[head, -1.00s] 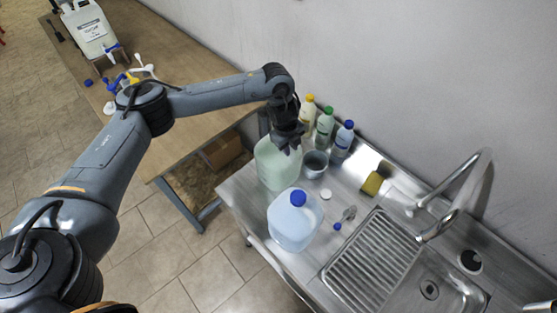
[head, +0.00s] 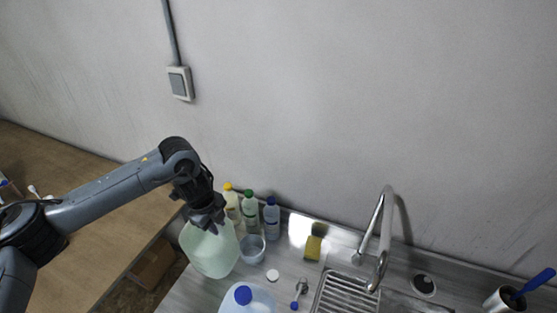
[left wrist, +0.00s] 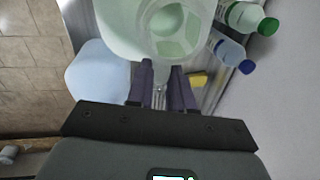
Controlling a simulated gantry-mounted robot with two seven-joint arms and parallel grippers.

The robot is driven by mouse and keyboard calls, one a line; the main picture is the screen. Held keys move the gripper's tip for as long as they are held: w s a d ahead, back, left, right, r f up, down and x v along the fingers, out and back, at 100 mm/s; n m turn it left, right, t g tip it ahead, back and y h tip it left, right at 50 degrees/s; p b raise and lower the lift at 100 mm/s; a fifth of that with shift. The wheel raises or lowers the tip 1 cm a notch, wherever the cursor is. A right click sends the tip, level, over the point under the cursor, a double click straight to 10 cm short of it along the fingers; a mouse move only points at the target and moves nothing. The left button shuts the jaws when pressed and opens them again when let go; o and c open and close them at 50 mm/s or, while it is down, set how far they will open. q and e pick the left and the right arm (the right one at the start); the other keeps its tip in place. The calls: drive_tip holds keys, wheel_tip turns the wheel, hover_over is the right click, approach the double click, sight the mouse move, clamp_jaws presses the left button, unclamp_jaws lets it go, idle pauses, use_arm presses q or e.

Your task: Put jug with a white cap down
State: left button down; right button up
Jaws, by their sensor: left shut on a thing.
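The pale green translucent jug (head: 209,252) is at the left end of the steel counter, beside a small grey pot. My left gripper (head: 207,222) is over its top and shut on it. In the left wrist view the jug (left wrist: 115,25) fills the top, and the fingers (left wrist: 165,85) are at its near edge; the exact part gripped is hard to make out. I cannot tell whether its base touches the counter. No cap shows on this jug; a white disc like a cap (head: 272,275) lies on the counter. My right gripper is out of view.
A blue-capped jug (head: 250,302) stands close in front. Several capped bottles (head: 250,213) line the wall behind the grey pot (head: 252,248). A sponge (head: 313,247), faucet (head: 383,235) and sink are to the right. A wooden table (head: 75,185) is at left.

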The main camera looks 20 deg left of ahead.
use_arm(q)
drive_tip(key=w+d+r+m+p, duration=0.15)
drive_tip(key=d+r+p, duration=0.3)
drive_tip(key=r, duration=0.75)
drive_tip(key=w+d+r+p, duration=0.25)
drive_tip(key=d+r, duration=0.25)
drive_tip(key=r, duration=0.7)
drive_tip(key=s+d+r+n+p, duration=0.4)
drive_tip(key=s+r+n, duration=0.1)
drive_tip(key=s, duration=0.1)
drive_tip(key=s+f+n+g+y, duration=0.1)
drive_tip(key=s+n, duration=0.5)
drive_tip(key=n, duration=0.6)
drive_tip(key=shift+s+d+f+n+y, duration=0.2)
drive_tip(key=shift+s+f+n+y, duration=0.2)
drive_tip(key=shift+f+y, duration=0.5)
drive_tip(key=shift+f, duration=0.2)
drive_tip(key=shift+h, duration=0.3)
